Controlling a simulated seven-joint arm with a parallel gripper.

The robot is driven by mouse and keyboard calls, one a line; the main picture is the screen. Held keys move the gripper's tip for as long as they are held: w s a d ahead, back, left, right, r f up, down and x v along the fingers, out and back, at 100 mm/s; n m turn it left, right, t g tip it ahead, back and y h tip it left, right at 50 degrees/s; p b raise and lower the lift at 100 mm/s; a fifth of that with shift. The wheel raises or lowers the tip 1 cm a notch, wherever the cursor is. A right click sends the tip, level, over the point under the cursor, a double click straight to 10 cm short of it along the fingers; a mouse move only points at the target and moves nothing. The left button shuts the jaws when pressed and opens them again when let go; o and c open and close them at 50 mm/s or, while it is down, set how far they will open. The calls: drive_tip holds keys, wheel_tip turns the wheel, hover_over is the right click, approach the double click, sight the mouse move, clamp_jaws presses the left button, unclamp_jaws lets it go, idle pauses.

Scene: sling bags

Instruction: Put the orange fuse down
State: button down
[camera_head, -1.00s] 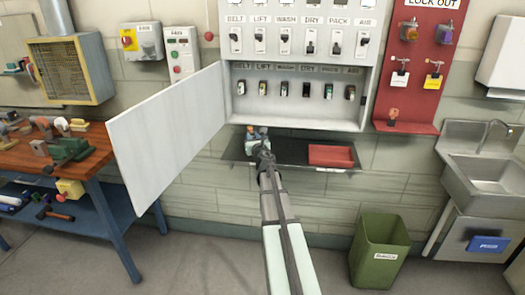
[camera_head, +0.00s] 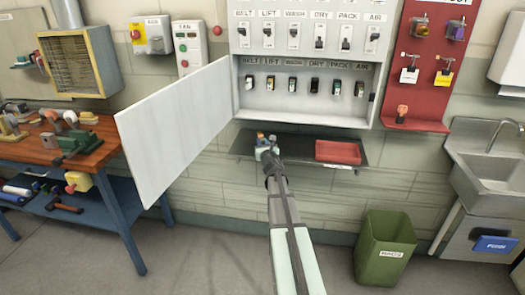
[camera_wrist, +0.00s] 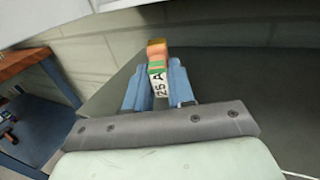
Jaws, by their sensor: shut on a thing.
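The orange fuse (camera_wrist: 157,62) shows in the wrist view, with an orange top, a green band and a white label reading 25 A. My gripper (camera_wrist: 160,88) has its blue fingers shut on it from both sides. In the head view my gripper (camera_head: 267,147) is at the left part of the dark shelf (camera_head: 291,146) under the wall cabinet. The fuse is tiny there and partly hidden by the fingers. I cannot tell whether its lower end touches the shelf.
A red tray (camera_head: 338,151) lies on the shelf's right part. The open white cabinet door (camera_head: 175,130) stands to the left. The cabinet (camera_head: 305,105) above holds a row of several fuses. A green bin (camera_head: 385,250) stands below right. The shelf between gripper and tray looks clear.

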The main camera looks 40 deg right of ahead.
drive_tip(key=shift+f, duration=1.65)
drive_tip(key=c, duration=1)
unclamp_jaws()
drive_tip(key=shift+f, duration=0.15)
drive_tip(key=shift+o, duration=0.2)
